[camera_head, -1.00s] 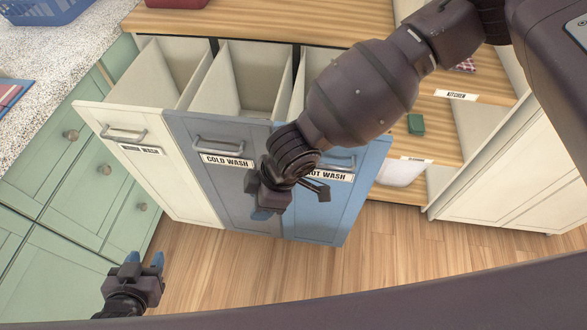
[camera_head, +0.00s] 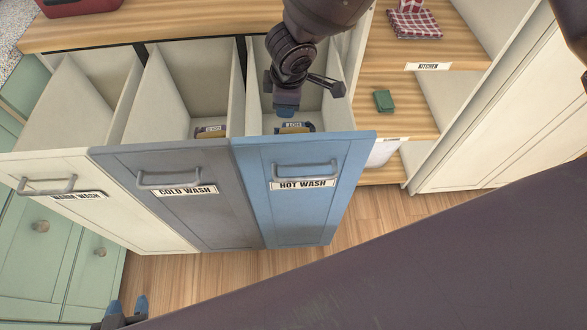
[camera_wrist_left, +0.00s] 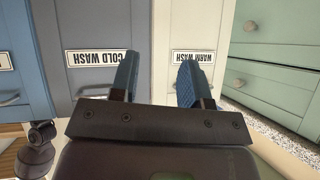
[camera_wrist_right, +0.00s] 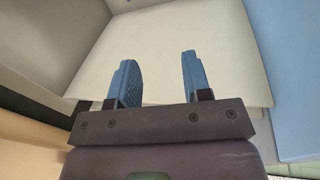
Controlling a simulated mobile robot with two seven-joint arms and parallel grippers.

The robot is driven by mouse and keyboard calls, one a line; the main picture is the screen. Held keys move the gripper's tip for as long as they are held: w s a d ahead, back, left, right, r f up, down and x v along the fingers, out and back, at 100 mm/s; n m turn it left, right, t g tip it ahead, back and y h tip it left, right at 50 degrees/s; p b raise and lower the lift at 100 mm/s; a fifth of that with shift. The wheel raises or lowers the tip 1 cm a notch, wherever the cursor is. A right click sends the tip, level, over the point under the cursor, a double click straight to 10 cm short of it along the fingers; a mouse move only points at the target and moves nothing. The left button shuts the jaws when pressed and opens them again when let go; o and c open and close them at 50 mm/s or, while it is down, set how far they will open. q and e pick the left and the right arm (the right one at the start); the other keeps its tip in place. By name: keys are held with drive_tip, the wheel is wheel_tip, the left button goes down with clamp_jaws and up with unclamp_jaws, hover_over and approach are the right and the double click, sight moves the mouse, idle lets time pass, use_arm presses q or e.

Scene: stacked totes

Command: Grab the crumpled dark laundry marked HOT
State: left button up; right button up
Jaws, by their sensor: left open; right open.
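In the head view a small dark blue labelled item (camera_head: 296,127) lies deep in the blue HOT WASH bin (camera_head: 300,215). Its label is too small to read, so I cannot tell if it is the dark laundry. My right gripper (camera_head: 287,108) is open and empty above that bin's opening, close to the item in the picture. The right wrist view shows its open jaws (camera_wrist_right: 158,75) against a pale bin wall, with no laundry in sight. My left gripper (camera_head: 128,306) is open and empty at the bottom left. Its jaws (camera_wrist_left: 157,80) face the bin fronts in the left wrist view.
The grey COLD WASH bin (camera_head: 195,225) holds a brownish labelled item (camera_head: 211,131). The white WARM WASH bin (camera_head: 110,215) is left of it. Shelves at right hold a green block (camera_head: 383,100) and a red checked cloth (camera_head: 414,22). A red container (camera_head: 80,5) stands on the counter.

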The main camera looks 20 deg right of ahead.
drive_tip(key=s+f+b, duration=0.1)
drive_tip(key=f, duration=0.4)
drive_tip(key=s+f+g+b, duration=0.1)
drive_tip(key=f+b, duration=0.1)
drive_tip(key=f, duration=0.4)
drive_tip(key=s+f+g+b, duration=0.1)
drive_tip(key=f+b, duration=0.1)
drive_tip(key=f, duration=0.4)
drive_tip(key=shift+s, duration=0.3)
drive_tip(key=shift+f+b, duration=1)
drive_tip(key=shift+f, duration=1.8)
drive_tip(key=f+b, duration=0.1)
drive_tip(key=f, duration=0.4)
drive_tip(key=shift+d+b, duration=0.2)
drive_tip(key=shift+b, duration=0.2)
drive_tip(key=c, duration=0.8)
use_arm(q)
wheel_tip(320, 180, down, 7)
drive_tip(key=d+m+g, duration=0.1)
drive_tip(key=shift+s, duration=0.45)
use_arm(e)
clamp_jaws()
use_arm(q)
drive_tip(key=shift+s+f, duration=0.1)
drive_tip(key=shift+f, duration=0.1)
drive_tip(key=shift+w+d+r, duration=0.1)
drive_tip(key=shift+w+r, duration=0.05)
drive_tip(key=shift+w, duration=0.05)
